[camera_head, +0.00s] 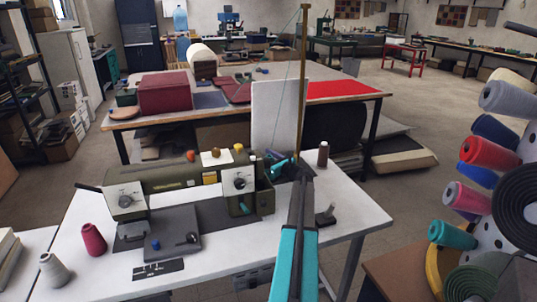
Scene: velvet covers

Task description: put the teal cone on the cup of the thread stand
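My arm reaches from the bottom centre over the white table. My gripper (293,170) is small and dark at its far end, and its finger gap does not show. A small teal thing (280,167), perhaps the teal cone, shows just left of the gripper; I cannot tell whether it is held. The thread stand's tall brass rod (303,70) rises behind the gripper, with a thin thread slanting down left from its top. The stand's foot and cup are hidden or unclear. A dark brown cone (323,153) stands upright just right of the gripper.
A green machine (170,180) fills the table's left middle. A magenta cone (93,239) and a grey cone (54,270) stand at the left. A small dark post on a base (325,216) stands right of my arm. Coloured rolls (490,152) crowd the right edge.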

